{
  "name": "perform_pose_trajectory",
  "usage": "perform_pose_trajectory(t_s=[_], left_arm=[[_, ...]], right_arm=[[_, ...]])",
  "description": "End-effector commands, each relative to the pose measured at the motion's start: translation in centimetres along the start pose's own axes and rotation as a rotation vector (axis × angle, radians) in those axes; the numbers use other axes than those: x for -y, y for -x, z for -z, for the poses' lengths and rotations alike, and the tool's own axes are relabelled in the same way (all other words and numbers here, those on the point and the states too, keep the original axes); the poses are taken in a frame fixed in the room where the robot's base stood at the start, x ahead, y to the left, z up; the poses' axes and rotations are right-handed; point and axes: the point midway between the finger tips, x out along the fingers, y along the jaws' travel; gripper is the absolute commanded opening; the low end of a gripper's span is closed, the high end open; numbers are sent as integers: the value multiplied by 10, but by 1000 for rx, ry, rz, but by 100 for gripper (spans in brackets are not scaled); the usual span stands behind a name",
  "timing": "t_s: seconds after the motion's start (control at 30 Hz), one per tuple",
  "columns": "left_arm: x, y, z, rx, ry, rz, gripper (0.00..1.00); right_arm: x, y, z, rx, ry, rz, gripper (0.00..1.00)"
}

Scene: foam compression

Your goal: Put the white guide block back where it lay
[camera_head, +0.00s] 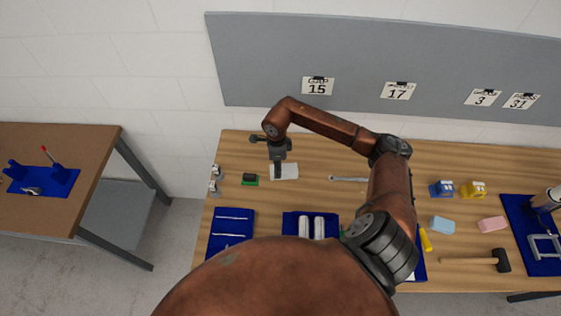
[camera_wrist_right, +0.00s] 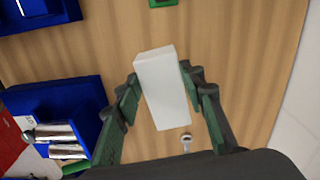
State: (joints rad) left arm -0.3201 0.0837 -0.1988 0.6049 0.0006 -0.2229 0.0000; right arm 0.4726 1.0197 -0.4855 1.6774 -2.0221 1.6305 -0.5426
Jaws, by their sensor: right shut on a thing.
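The white guide block (camera_wrist_right: 162,85) is a plain white rectangular bar. In the right wrist view it lies between the two green-black fingers of my right gripper (camera_wrist_right: 165,100), which are shut on its sides. In the head view my right gripper (camera_head: 279,174) points down at the back left of the wooden table, with the white block (camera_head: 289,172) at its fingertips. The gripper covers part of it. I cannot tell whether the block touches the table. My left gripper is not in view.
A green-and-black item (camera_head: 250,179) lies left of the block, and a wrench (camera_head: 347,179) lies right of it. Blue trays (camera_head: 231,243) are at the front. Bare wood (camera_head: 325,155) surrounds the block. A grey board (camera_head: 260,60) stands behind the table.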

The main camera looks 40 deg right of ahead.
Motion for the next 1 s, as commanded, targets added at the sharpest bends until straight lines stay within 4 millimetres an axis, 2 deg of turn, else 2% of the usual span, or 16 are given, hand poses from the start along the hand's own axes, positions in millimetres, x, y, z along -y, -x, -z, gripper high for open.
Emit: perform_pose_trajectory(t_s=[0.03,0.1,0.2,0.27,0.53,0.7,0.87,1.0], left_arm=[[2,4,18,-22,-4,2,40],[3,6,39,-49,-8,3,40],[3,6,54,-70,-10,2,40],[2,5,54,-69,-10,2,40],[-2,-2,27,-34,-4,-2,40],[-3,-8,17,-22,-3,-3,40],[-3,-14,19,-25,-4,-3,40],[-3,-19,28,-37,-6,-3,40]], right_arm=[[2,0,7,-4,-60,-1,8],[4,-2,12,-7,-117,0,8],[6,-5,14,-9,-151,2,8],[6,-6,14,-9,-154,2,8],[5,-20,14,-10,-152,0,8],[6,-32,14,-10,-150,1,8],[6,-44,14,-8,-150,1,8],[6,-55,14,-9,-150,1,8]])
